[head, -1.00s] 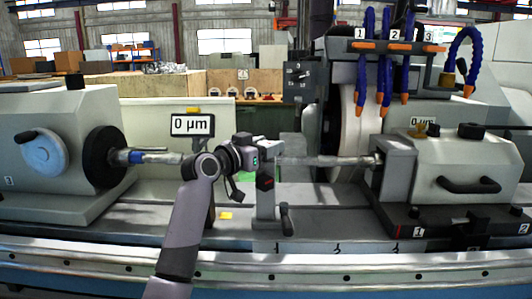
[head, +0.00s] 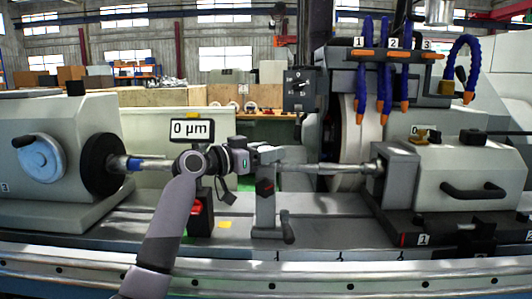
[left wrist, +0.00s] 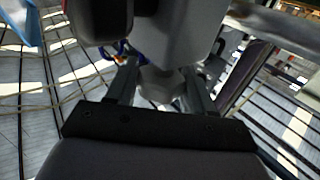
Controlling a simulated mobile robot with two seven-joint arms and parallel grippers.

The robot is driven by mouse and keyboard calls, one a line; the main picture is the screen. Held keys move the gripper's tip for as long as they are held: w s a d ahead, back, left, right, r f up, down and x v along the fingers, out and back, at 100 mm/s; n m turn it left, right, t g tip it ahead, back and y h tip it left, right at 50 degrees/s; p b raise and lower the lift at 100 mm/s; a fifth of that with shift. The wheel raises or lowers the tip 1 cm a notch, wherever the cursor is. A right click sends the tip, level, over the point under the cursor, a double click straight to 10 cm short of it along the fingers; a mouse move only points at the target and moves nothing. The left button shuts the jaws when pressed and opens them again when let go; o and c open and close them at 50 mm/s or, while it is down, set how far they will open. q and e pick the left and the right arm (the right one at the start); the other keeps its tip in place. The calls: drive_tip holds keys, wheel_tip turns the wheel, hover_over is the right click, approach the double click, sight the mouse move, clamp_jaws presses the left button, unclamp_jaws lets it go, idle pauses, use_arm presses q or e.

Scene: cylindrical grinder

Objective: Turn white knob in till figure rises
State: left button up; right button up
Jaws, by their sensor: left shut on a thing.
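The white knob (left wrist: 158,82) shows in the left wrist view as a pale rounded piece between the two fingers of my left gripper (left wrist: 160,90), which is shut on it. Part of the knob is hidden by the grey body above it. In the head view my left gripper (head: 246,160) is at the left side of the grey steady rest (head: 266,190), in front of the workpiece, and the knob is hidden there. The figure on the display (head: 191,130) behind my left wrist reads 0 µm. My right gripper is not in view.
The workhead with its dark chuck (head: 101,165) stands at the left. The shaft (head: 330,168) runs right to the tailstock (head: 400,170). The grinding wheel (head: 360,140) and blue hoses (head: 386,65) are behind it.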

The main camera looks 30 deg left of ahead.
use_arm(q)
drive_tip(key=o, duration=1)
drive_tip(key=shift+c, duration=0.2)
drive_tip(key=shift+s, duration=0.1)
drive_tip(key=b+v, duration=0.2)
drive_tip(key=v, duration=0.5)
drive_tip(key=shift+r, duration=0.1)
